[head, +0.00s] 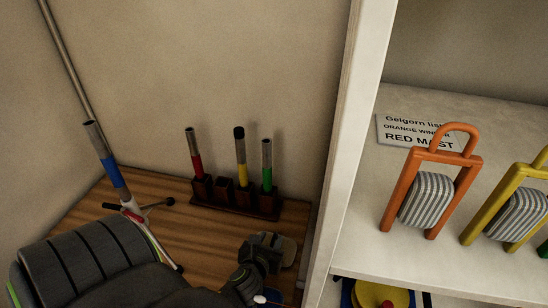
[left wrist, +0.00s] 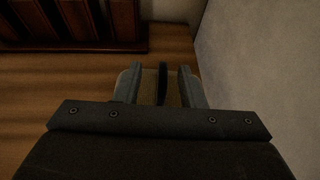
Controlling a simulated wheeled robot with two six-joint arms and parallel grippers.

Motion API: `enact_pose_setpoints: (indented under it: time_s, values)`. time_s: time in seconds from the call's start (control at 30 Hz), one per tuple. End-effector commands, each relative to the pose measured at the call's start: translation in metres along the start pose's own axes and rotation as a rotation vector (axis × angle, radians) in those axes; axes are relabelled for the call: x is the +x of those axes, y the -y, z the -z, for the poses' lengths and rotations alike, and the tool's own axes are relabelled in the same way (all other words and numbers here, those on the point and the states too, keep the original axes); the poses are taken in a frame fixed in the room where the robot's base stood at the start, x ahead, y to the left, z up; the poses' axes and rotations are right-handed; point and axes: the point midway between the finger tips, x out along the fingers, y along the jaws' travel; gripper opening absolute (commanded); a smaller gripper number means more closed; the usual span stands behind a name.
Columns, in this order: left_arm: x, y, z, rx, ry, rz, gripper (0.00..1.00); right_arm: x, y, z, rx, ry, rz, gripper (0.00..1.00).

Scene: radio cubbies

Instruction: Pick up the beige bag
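The beige bag (head: 288,247) lies on the wooden surface near the white divider wall, partly hidden in the head view by my left gripper (head: 264,248). In the left wrist view the beige bag (left wrist: 122,86) shows behind and beside the fingers of my left gripper (left wrist: 161,88), with a dark upright strip, perhaps its handle, between them. The two fingers stand apart, with gaps on both sides of the strip, so the gripper looks open. Whether the fingers touch the bag's body I cannot tell. My right gripper is not in view.
A dark wooden rack (head: 236,197) with red, yellow and green tubes stands at the back. A blue-banded tube (head: 113,172) stands on a small tripod to the left. The white divider (head: 343,150) is close on the right; a shelf beyond holds orange (head: 433,183) and yellow (head: 506,203) frames.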

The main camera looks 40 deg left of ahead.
Motion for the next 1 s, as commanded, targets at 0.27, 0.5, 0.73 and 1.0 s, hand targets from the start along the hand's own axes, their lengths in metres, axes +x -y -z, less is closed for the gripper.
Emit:
enact_pose_setpoints:
  time_s: [0.27,0.5,0.73,1.0]
  values:
    - [0.027,0.004,0.011,0.0,0.003,0.001,0.36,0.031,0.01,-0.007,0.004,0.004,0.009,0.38]
    - [0.048,0.004,0.01,0.001,0.001,0.001,0.36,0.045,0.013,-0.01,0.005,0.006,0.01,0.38]
    - [0.05,0.004,0.007,0.0,0.0,0.001,0.36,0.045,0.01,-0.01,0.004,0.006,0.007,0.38]
    - [0.05,0.004,0.007,0.0,0.0,0.001,0.13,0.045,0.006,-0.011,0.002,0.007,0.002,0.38]
